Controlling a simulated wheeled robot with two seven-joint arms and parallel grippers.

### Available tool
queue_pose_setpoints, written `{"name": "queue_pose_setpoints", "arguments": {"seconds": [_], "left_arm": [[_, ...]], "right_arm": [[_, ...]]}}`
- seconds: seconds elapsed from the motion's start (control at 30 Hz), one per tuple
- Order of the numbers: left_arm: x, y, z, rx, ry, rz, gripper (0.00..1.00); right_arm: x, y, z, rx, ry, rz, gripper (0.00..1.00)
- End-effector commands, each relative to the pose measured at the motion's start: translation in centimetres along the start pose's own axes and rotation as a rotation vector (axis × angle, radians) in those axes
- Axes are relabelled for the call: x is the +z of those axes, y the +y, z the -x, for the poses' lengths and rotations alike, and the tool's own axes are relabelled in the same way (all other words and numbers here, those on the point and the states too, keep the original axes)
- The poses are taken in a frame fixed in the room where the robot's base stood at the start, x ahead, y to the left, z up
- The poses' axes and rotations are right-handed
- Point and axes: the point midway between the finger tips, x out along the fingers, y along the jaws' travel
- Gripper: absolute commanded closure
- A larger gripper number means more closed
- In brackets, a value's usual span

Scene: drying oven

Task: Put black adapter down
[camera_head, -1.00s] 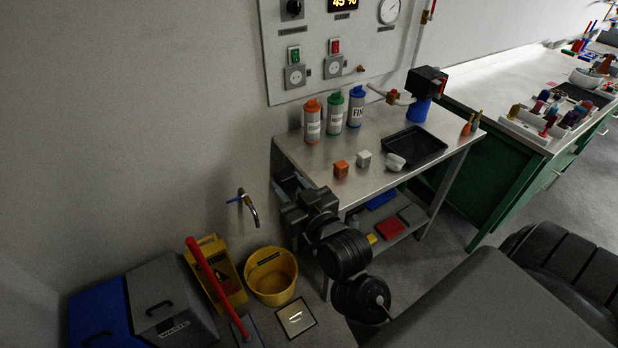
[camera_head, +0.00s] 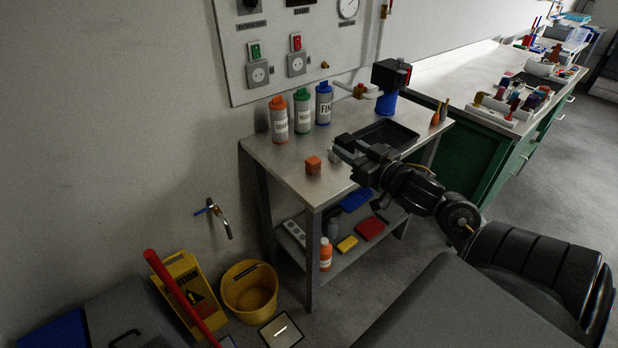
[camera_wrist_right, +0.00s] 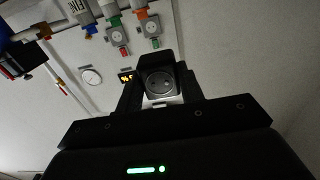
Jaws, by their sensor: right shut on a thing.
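The black adapter (camera_wrist_right: 160,84) shows in the right wrist view as a dark block with a round socket face and a pale part below it. It sits between the two fingers of my right gripper (camera_wrist_right: 159,92), which is shut on it. The adapter cannot be told apart from the dark gripper there. My left gripper is not in view.
Several bottles (camera_head: 303,110) stand at the back. A black tray (camera_head: 405,133) is partly hidden. The wall panel has two sockets (camera_head: 258,73). The table's left part is clear.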

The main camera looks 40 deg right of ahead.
Motion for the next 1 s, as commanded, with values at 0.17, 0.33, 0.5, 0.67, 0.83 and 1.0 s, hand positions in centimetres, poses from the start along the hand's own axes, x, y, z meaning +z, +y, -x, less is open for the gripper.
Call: {"name": "queue_pose_setpoints", "arguments": {"seconds": [0.17, 0.33, 0.5, 0.67, 0.83, 1.0], "left_arm": [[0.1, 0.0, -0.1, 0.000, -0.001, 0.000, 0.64], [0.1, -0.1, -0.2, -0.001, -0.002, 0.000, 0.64], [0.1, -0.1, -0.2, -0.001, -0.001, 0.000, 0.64], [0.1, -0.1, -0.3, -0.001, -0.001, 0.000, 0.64], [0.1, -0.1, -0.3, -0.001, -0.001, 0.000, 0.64], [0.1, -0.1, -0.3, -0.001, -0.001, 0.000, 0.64]], "right_arm": [[0.7, 0.1, -1.7, 0.001, 0.002, -0.005, 0.99], [2.5, 0.3, -6.0, 0.001, 0.002, -0.007, 0.99], [5.1, 0.5, -10.1, 0.001, -0.002, -0.007, 0.99], [7.8, 0.6, -12.2, 0.001, 0.000, -0.004, 0.99], [9.1, 0.7, -13.4, 0.000, 0.001, -0.001, 0.99], [9.4, 0.6, -13.6, 0.000, 0.000, 0.000, 0.99]]}}
